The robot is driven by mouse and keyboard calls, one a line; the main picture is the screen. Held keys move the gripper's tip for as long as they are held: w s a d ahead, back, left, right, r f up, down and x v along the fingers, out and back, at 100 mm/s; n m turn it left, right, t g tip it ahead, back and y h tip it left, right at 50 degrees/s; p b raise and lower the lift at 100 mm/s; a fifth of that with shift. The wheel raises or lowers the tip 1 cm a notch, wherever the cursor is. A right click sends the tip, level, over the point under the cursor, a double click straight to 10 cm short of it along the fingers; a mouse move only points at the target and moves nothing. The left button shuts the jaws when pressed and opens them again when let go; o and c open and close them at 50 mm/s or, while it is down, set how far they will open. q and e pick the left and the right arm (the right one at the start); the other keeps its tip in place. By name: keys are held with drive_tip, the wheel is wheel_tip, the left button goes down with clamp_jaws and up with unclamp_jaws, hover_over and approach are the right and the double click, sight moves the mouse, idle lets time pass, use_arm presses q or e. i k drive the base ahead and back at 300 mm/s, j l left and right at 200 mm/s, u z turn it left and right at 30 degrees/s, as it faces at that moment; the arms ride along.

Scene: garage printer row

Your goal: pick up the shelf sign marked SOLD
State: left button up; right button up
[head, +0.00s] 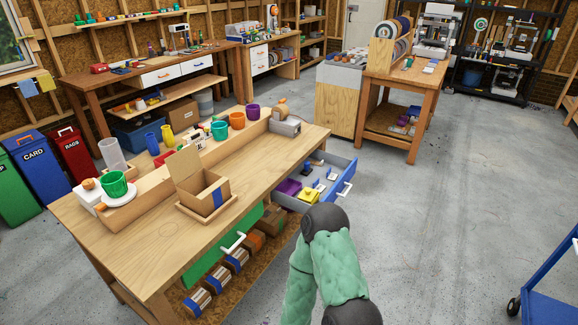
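The open blue drawer (345,172) of the wooden workbench (150,245) holds several small items. Among them are a small white-and-blue upright piece (319,185) and another like it (331,175), a yellow piece (309,197) and a purple piece (289,187). Any lettering is too small to read, so I cannot tell which thing is the SOLD sign. My own green-sleeved arm rises at the bottom, right of the bench, with its dark joint below the drawer. Neither gripper shows.
On the bench are an open cardboard box (201,190) on a wooden tray, a green cup (115,184) and a row of coloured cups. A closed green drawer (205,262) has a white handle. A blue cart (553,285) stands at right. The floor between is clear.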

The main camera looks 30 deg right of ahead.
sight(330, 176)
drive_tip(key=i+l+u, duration=0.1)
drive_tip(key=l+u, duration=0.3)
drive_tip(key=l, duration=1.05)
drive_tip(key=l+u, duration=0.45)
drive_tip(key=l, duration=1)
drive_tip(key=k, duration=0.05)
